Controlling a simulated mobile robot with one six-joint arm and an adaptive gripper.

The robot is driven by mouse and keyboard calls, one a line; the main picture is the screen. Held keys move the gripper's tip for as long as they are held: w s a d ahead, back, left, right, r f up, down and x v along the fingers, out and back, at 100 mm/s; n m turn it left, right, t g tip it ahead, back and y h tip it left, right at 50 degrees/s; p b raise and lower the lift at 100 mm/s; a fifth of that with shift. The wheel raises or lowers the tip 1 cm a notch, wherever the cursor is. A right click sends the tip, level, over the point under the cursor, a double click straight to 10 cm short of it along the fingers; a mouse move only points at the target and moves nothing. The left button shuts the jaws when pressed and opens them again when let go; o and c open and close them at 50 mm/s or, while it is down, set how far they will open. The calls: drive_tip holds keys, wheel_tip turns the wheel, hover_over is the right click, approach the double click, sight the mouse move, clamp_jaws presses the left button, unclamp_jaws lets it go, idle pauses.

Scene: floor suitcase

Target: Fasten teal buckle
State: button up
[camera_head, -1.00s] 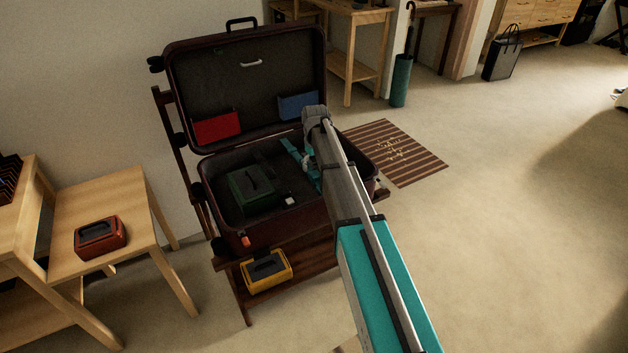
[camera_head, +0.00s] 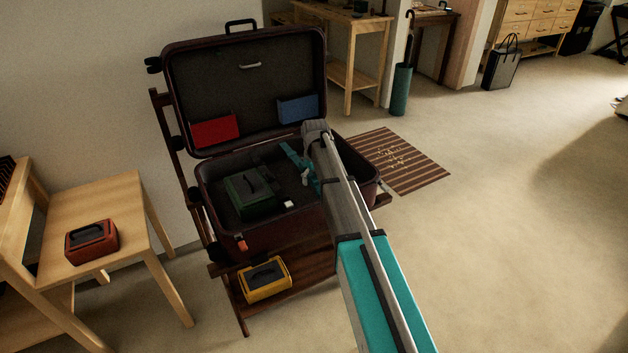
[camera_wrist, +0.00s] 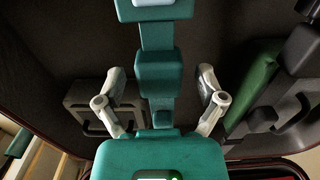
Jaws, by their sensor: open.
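The open maroon suitcase (camera_head: 262,238) stands on a wooden rack with its lid up. A teal strap-like part (camera_head: 292,157) lies in it beside the end of my arm. In the wrist view, a teal strip with a thicker teal block, which looks like the teal buckle (camera_wrist: 158,76), runs up the middle, with a pale blue piece at its top. My gripper (camera_wrist: 161,92) has its two grey fingers spread to either side of this block, with a gap on each side. In the head view my arm hides much of this area. Whether the buckle is joined cannot be told.
A green case (camera_head: 250,192) lies in the suitcase, left of the arm. Red (camera_head: 215,131) and blue (camera_head: 298,109) pockets are on the lid. A yellow case (camera_head: 265,280) sits on the rack below, and a red case (camera_head: 91,242) on the wooden table. Floor at right is clear.

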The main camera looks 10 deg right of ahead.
clamp_jaws()
drive_tip(key=shift+s+d, duration=0.2)
drive_tip(key=shift+s, duration=0.5)
drive_tip(key=shift+s+d, duration=0.2)
drive_tip(key=shift+s, duration=0.45)
unclamp_jaws()
drive_tip(key=shift+w, duration=0.1)
